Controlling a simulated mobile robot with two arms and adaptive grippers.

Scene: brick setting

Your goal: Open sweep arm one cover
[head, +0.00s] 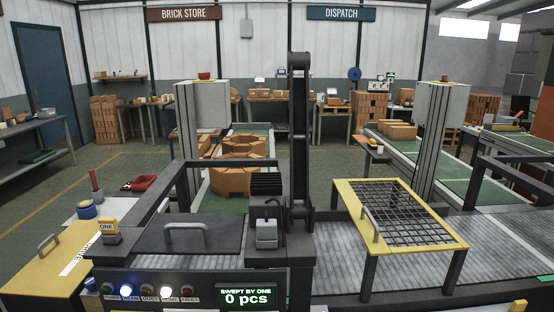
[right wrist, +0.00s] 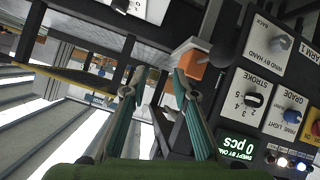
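One fingertip is close to an orange block (right wrist: 196,59); contact is unclear. My left gripper is in neither view.
A yellow-framed mesh guard (head: 349,206) with a handle lies over the conveyor at right. The panel display (head: 247,297) reads 0 pcs. A stroke knob (right wrist: 254,100) and other knobs sit beside my right gripper. A yellow box (head: 40,262) with a handle stands at left.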

